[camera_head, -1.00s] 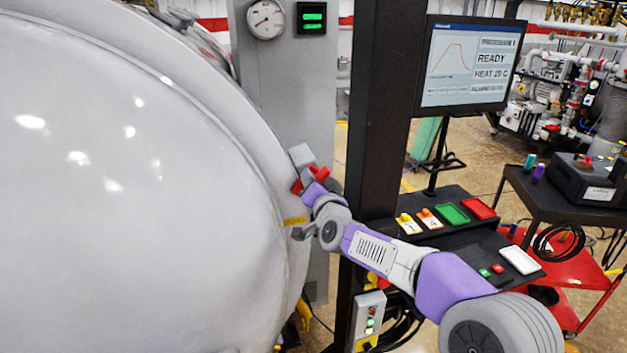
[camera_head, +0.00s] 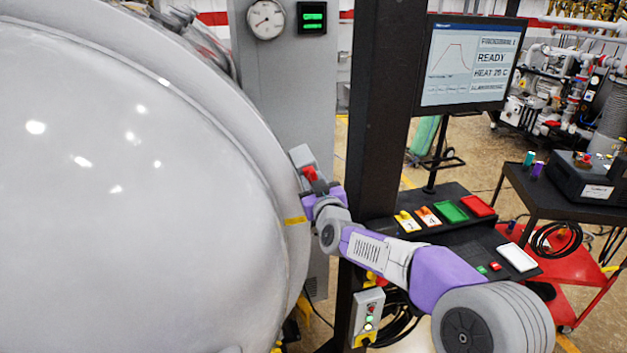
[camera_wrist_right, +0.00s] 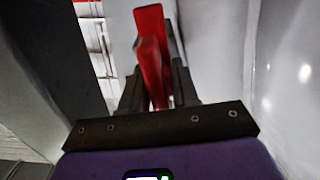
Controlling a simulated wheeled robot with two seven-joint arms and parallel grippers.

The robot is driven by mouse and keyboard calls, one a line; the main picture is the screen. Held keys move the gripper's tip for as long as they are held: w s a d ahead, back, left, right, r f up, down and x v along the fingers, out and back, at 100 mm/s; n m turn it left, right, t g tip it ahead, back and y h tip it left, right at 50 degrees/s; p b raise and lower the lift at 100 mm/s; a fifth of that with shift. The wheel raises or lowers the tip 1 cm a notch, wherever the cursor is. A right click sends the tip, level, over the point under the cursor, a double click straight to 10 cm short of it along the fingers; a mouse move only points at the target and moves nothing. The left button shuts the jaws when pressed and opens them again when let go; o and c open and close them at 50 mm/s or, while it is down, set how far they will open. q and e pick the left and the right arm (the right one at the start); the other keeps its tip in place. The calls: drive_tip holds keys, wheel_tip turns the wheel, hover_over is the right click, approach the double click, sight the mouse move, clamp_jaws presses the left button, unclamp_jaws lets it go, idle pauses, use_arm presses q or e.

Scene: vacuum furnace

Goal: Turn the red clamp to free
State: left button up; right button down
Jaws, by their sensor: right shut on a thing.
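The red clamp (camera_head: 309,174) sits at the right rim of the large grey furnace door (camera_head: 130,200), beside a grey block. My right gripper (camera_head: 306,190) reaches it from the lower right and is shut on it, partly hiding it in the head view. In the right wrist view the red clamp (camera_wrist_right: 152,60) stands upright between the dark fingers of my right gripper (camera_wrist_right: 157,90), with the pale curved door surface close on the right. My left gripper is in neither view.
A dark column (camera_head: 375,110) stands just right of the clamp. A control panel with coloured buttons (camera_head: 450,213) and a monitor (camera_head: 465,63) are further right. A red cart (camera_head: 570,275) with a dark top stands at the far right.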

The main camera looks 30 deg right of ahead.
drive_tip(key=shift+n, duration=0.6)
drive_tip(key=c, duration=1.1)
unclamp_jaws()
drive_tip(key=shift+b+v, duration=0.5)
drive_tip(key=shift+v, duration=3.3)
